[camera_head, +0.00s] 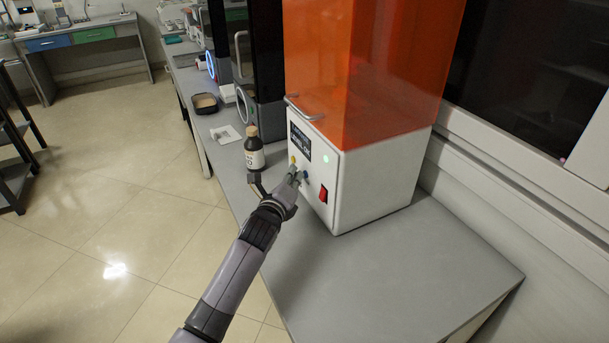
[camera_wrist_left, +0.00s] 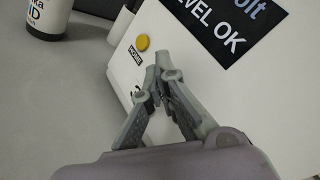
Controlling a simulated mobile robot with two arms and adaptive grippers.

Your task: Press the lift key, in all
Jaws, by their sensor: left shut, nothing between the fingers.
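The white machine base (camera_head: 375,185) carries a control panel on its front. The panel has a yellow button (camera_head: 292,160), a blue button (camera_head: 306,175) and a red switch (camera_head: 323,194). In the left wrist view the yellow button (camera_wrist_left: 142,42) has a HOME label below it. I cannot read any lift label; part of the panel is hidden behind my fingers. My left gripper (camera_head: 297,174) is shut and empty, its tips close to the panel, between the yellow and blue buttons in the head view. In the left wrist view its tips (camera_wrist_left: 160,73) are just below the yellow button; contact is unclear.
A dark bottle (camera_head: 254,155) stands on the grey bench (camera_head: 375,270) left of my gripper. The machine has an orange cover (camera_head: 375,75) with a handle. A small tray (camera_head: 205,103) lies farther back. The bench front is clear.

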